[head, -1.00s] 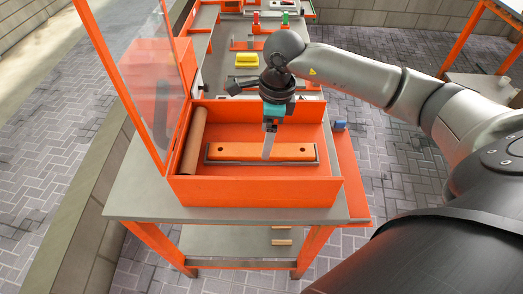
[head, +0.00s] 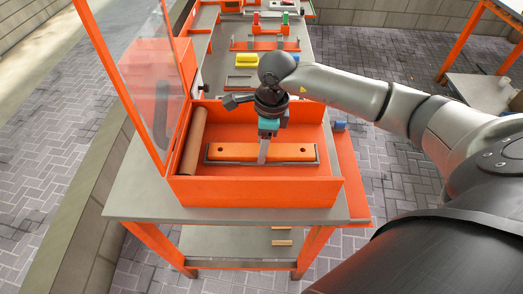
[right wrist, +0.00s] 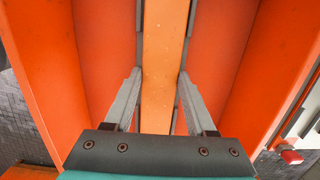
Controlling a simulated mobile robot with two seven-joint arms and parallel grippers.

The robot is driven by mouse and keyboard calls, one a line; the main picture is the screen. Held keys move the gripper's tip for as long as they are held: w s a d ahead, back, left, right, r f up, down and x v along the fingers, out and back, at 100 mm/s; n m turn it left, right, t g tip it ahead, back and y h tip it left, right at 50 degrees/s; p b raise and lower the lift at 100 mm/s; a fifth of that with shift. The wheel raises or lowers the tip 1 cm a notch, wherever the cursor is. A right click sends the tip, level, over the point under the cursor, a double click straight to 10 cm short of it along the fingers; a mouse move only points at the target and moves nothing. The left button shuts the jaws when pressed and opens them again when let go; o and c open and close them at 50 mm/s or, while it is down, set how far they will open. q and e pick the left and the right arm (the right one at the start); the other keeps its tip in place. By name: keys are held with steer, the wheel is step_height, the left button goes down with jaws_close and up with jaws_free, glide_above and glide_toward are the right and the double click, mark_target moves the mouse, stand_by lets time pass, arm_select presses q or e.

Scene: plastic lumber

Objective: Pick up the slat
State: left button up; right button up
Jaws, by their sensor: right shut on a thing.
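The orange slat (head: 288,152) lies lengthwise in a low grey holder (head: 226,161) on the floor of an orange open box. It has a dark hole near each end. My right gripper (head: 263,158) reaches down into the box and is shut on the slat near its middle. In the right wrist view the gripper's two grey fingers (right wrist: 157,100) stand one on each side of the slat (right wrist: 163,60). The fingertips' contact is partly hidden by the slat and holder. My left gripper is not in view.
The orange box (head: 255,192) has walls all around, with a brown roll (head: 195,135) along its left side. A clear orange-framed panel (head: 150,80) stands up at the left. A yellow block (head: 247,60) lies on the bench behind.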

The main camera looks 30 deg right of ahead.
jaws_close()
steer(key=shift+r, duration=0.15)
